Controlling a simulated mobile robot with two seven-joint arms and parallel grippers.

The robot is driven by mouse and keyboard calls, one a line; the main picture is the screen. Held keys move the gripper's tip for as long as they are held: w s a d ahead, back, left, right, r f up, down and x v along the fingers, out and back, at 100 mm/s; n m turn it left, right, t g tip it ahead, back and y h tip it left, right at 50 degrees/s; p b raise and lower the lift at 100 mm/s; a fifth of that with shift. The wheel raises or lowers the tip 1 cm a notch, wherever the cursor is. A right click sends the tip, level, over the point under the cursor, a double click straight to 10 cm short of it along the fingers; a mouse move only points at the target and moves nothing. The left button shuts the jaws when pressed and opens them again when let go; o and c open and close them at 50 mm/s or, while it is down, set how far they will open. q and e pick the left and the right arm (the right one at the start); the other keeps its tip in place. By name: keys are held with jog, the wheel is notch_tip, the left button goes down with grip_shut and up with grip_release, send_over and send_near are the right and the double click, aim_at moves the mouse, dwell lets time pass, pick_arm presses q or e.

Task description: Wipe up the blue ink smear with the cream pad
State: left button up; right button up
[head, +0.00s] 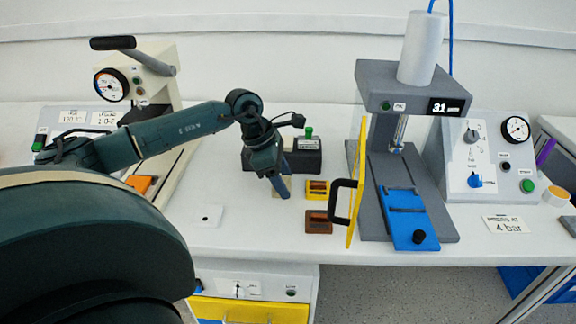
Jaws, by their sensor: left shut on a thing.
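My left arm reaches in from the left, and its gripper (281,190) points down at the white bench, left of the yellow-framed guard. The gripper is shut on a small cream block, the cream pad (287,183), which shows only partly between and behind the fingers. The pad is low, at or close to the bench top; I cannot tell whether it touches. I cannot make out the blue ink smear; the gripper and pad hide part of the bench there. My right gripper is not in view.
Yellow (317,190) and brown (319,221) blocks lie right of the gripper. A dark box with a green button (309,134) stands behind it. The grey press (377,180) has a yellow guard (356,185) with a black handle. The bench left of the gripper is mostly clear.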

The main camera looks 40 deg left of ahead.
pick_arm(q)
jog(key=shift+r+p, duration=1.5)
jog(key=shift+r, duration=1.25)
jog(key=shift+s+a, duration=0.1)
